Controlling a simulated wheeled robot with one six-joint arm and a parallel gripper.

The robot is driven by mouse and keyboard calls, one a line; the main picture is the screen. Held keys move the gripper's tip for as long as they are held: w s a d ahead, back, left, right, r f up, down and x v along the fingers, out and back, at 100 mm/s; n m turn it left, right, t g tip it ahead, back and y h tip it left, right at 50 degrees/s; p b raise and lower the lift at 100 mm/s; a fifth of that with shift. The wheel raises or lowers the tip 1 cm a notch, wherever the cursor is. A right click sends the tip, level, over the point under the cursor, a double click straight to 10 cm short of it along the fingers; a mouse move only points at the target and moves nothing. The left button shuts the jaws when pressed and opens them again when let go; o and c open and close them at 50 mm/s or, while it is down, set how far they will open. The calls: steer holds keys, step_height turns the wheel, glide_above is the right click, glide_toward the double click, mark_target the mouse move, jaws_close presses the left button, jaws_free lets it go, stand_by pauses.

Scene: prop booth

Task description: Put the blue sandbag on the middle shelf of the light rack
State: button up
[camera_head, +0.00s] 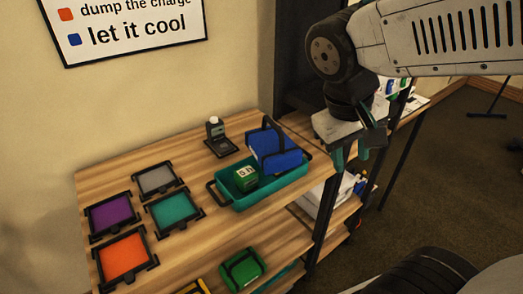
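The blue sandbag (277,150), with a black strap or handle, leans in the right part of a teal tray (262,198). The tray is on the top board of a light wooden rack (185,243). A lower shelf (283,240) of this rack shows below the front edge; whether it is the middle one cannot be told. My gripper (352,157) hangs to the right of the tray, apart from the sandbag. Its teal fingertips are spread with nothing seen between them.
A green block (245,178) sits in the tray beside the sandbag. Purple (112,214), grey, teal and orange framed panels lie at left, with a small device (216,136) behind. Green (242,269) and yellow bags lie on the lower shelf. Dark posts and shelving stand at right.

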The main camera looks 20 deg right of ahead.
steer(key=w+a+f+n+t+h, duration=0.1)
steer(key=w+h, duration=0.1)
steer(key=w, duration=0.4)
steer(key=w+a+t+h, duration=0.1)
steer(key=w+a+h, duration=0.15)
steer(key=w, duration=0.25)
steer(key=n+t+h, duration=0.2)
steer(key=t, duration=0.2)
glide_toward(272, 125)
steer(key=x, duration=0.3)
steer(key=shift+w+d+f, duration=0.2)
steer(key=shift+w+f, duration=0.05)
steer(key=shift+f, duration=0.05)
steer(key=x, duration=0.7)
steer(key=shift+r, duration=0.15)
jaws_close()
